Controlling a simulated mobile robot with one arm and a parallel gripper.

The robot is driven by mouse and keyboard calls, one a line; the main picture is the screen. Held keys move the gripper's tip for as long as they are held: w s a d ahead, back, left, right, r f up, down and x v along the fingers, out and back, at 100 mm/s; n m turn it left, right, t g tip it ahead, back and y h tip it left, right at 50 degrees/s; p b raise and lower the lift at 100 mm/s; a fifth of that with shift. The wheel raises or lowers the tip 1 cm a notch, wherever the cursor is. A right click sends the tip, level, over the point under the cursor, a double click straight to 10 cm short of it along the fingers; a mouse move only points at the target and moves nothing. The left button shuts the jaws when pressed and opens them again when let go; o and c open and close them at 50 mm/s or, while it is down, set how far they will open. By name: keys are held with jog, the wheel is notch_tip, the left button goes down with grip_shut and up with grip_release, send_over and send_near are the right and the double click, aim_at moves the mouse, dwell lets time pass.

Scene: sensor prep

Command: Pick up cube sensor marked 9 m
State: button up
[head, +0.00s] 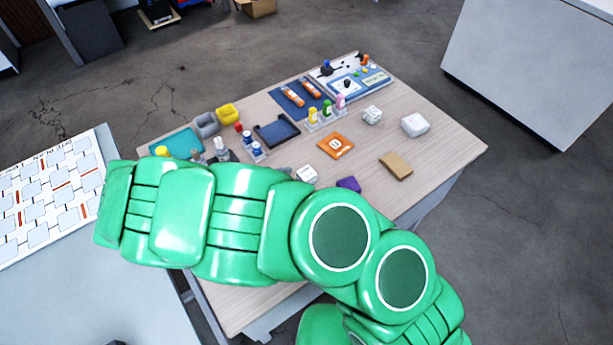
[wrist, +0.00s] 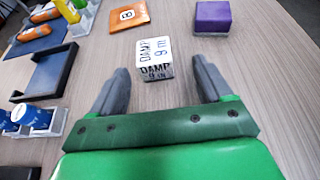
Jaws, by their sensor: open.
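The white cube sensor (wrist: 153,60), marked "DAMP 9 m" on its top and near face, stands on the wooden table in the wrist view. My gripper (wrist: 158,72) is open, its two grey fingers apart, with the cube ahead of and roughly between the fingertips. The fingers do not touch it. In the head view a small white cube (head: 307,174) just beyond my green arm appears to be the same one; its marking is too small to read.
A purple block (wrist: 212,17) stands right of the cube, and an orange card (wrist: 129,15) lies beyond it. A dark blue tray (wrist: 46,74) and blue-capped bottles (wrist: 31,115) are at left. White blocks (head: 414,124) and a tan block (head: 396,166) stand farther right on the table (head: 440,140).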

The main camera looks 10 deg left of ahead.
aim_at(305, 174)
jog(key=shift+w+x, duration=0.3)
jog(key=shift+x, duration=2.5)
jog(key=shift+a+r, duration=0.2)
jog(key=c, duration=1.1)
jog(key=shift+o, duration=0.2)
